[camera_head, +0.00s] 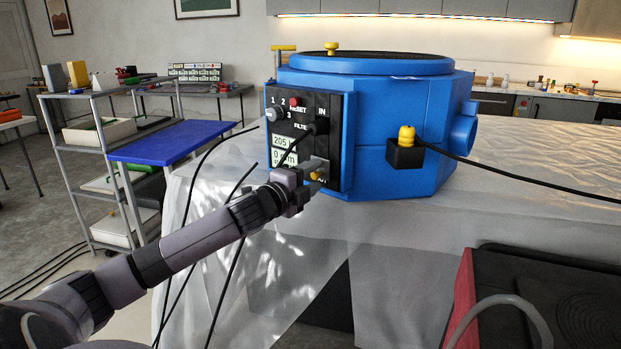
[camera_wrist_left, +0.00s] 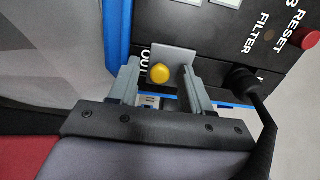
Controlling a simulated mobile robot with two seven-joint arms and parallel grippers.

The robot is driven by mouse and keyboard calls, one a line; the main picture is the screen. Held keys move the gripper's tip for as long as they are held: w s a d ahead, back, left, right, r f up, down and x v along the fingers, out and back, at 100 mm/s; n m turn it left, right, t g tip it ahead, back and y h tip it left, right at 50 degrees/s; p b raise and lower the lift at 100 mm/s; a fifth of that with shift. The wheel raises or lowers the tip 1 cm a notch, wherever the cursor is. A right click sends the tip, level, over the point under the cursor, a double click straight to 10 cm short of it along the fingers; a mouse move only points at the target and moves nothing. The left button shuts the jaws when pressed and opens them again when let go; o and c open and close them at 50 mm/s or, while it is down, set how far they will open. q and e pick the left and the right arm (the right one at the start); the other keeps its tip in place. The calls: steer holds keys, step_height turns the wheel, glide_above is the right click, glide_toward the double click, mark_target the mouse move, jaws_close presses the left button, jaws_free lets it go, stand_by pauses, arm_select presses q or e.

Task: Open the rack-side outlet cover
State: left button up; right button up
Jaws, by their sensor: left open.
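The blue machine (camera_head: 400,120) stands on a sheet-covered table. Its black control panel (camera_head: 334,130) faces the rack side. The letters "OUT" (camera_wrist_left: 147,62) are beside the plate. My left gripper (camera_head: 306,178) is at the cover. In the left wrist view its two fingers (camera_wrist_left: 161,85) are open, one on each side of the yellow knob, with gaps to it. My right gripper is not in view.
A black plug and cable (camera_wrist_left: 243,80) sit beside the cover, close to one finger. A yellow plug (camera_head: 406,135) with a cable is on the machine's right face. Cables hang near my left arm.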

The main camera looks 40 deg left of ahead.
arm_select(q)
jaws_close()
